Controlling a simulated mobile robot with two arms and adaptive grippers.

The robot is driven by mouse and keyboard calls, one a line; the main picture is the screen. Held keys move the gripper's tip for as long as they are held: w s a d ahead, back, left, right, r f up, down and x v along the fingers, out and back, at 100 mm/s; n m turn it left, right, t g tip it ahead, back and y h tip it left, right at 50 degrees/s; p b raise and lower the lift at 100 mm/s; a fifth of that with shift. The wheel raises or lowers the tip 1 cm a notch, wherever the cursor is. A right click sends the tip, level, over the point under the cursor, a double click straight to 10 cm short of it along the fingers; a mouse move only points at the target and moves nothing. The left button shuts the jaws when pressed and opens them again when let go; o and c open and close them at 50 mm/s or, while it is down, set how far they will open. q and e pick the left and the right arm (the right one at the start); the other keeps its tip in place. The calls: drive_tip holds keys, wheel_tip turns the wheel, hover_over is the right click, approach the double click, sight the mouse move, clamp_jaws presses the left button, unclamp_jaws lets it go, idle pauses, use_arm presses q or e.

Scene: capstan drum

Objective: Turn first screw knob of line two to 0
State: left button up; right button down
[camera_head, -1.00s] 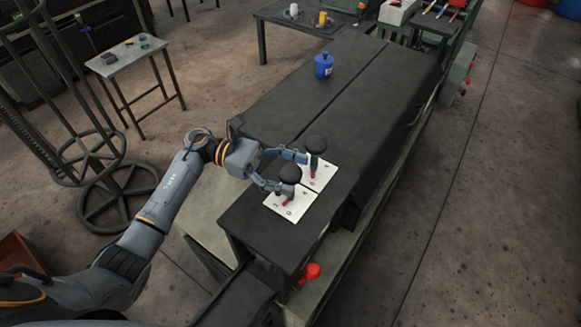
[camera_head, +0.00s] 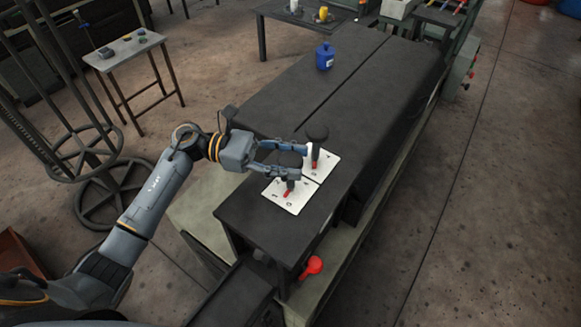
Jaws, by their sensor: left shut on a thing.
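Two screw knobs with round black heads stand upright on white dial plates at the near end of the dark machine bed. The nearer knob (camera_head: 290,160) is over the nearer plate (camera_head: 300,201); its red pointer faces the front edge, near small digits too tiny to read surely. The farther knob (camera_head: 317,132) stands on the farther plate (camera_head: 327,163), also with a red pointer. My left gripper (camera_head: 300,159) is shut on the nearer knob, one finger on each side of its head, partly covering it. My right gripper is not in view.
A blue bottle (camera_head: 325,57) stands farther back on the bed. A red handle (camera_head: 312,266) sticks out low at the bed's near side. A small side table (camera_head: 124,50) stands at the left. The bed between the knobs and bottle is clear.

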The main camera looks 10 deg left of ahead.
use_arm(q)
drive_tip(key=shift+s+f+n+t+b, duration=0.1)
drive_tip(key=shift+f+n+t+b, duration=0.2)
drive_tip(key=shift+t+b, duration=0.15)
drive_tip(key=shift+r+n+t, duration=0.2)
drive_tip(key=shift+n+t, duration=0.4)
drive_tip(key=shift+t, duration=0.35)
drive_tip(key=shift+r+n+t+y+b, duration=0.15)
drive_tip(key=shift+n+t+y, duration=0.2)
drive_tip(key=shift+n+t, duration=0.5)
drive_tip(key=shift+n+t+y+b, duration=0.15)
drive_tip(key=shift+n+t+y, duration=0.25)
drive_tip(key=shift+t, duration=0.75)
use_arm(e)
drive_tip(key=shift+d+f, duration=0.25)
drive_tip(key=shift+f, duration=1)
use_arm(q)
drive_tip(key=shift+n+t, duration=0.25)
drive_tip(key=shift+t, duration=0.05)
drive_tip(key=o, duration=1.2)
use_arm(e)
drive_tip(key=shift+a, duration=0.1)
